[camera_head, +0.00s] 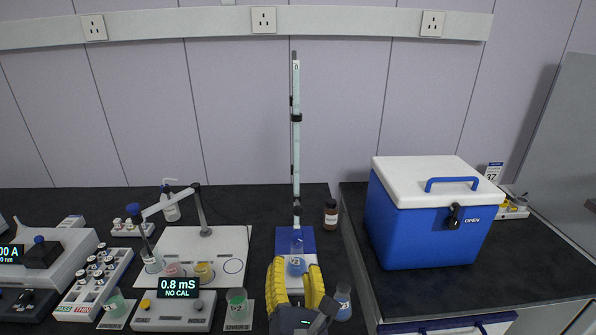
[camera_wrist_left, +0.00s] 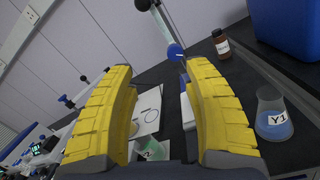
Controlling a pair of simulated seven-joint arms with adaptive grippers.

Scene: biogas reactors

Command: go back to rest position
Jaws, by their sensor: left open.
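My left gripper (camera_head: 296,270) has yellow ribbed fingers and shows at the bottom middle of the head view. Its fingers also fill the middle of the left wrist view (camera_wrist_left: 160,70); they are spread apart with nothing held between them. My right gripper is in neither view.
A tall burette (camera_head: 296,150) rises beyond the gripper. A brown bottle (camera_head: 331,214) stands right of it. A blue cooler (camera_head: 420,225) stands on the right bench.

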